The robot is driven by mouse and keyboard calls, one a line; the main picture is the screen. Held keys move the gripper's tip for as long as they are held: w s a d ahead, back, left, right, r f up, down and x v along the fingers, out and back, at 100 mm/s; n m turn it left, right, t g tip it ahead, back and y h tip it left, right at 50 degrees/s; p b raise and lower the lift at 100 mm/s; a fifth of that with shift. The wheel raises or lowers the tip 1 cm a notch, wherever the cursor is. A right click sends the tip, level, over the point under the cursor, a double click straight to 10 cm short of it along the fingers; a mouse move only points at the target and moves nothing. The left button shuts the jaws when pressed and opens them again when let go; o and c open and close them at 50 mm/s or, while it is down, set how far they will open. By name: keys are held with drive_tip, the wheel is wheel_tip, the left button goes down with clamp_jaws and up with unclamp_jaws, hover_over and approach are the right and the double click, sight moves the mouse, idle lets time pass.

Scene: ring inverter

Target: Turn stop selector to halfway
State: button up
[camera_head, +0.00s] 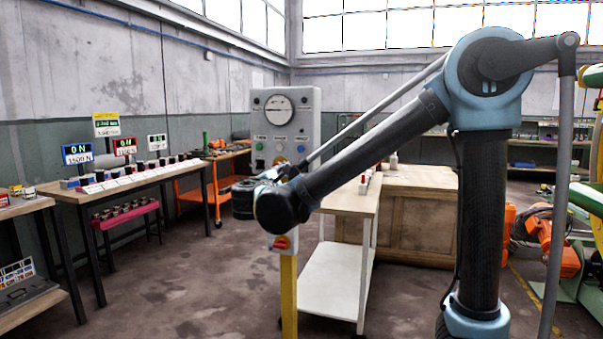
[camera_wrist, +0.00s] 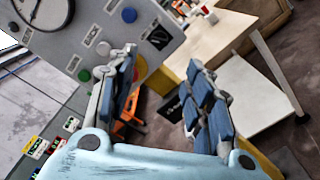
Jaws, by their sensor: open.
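The grey control panel (camera_head: 308,105) stands in the middle of the head view, with a round dial gauge, labels and small buttons.
A white-shelved cart (camera_head: 335,285) stands right of the post, with a wooden cabinet (camera_head: 420,215) behind it. A long bench (camera_head: 130,182) with displays runs along the left wall. The floor (camera_head: 195,285) between bench and post is clear.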

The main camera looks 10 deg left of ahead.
sight(301, 169)
drive_tip(key=w, duration=0.9)
drive_tip(key=w+d, duration=0.1)
drive_tip(key=w, duration=0.3)
drive_tip(key=shift+w+d, duration=0.1)
drive_tip(key=shift+w, duration=0.25)
drive_tip(key=c, duration=1.1)
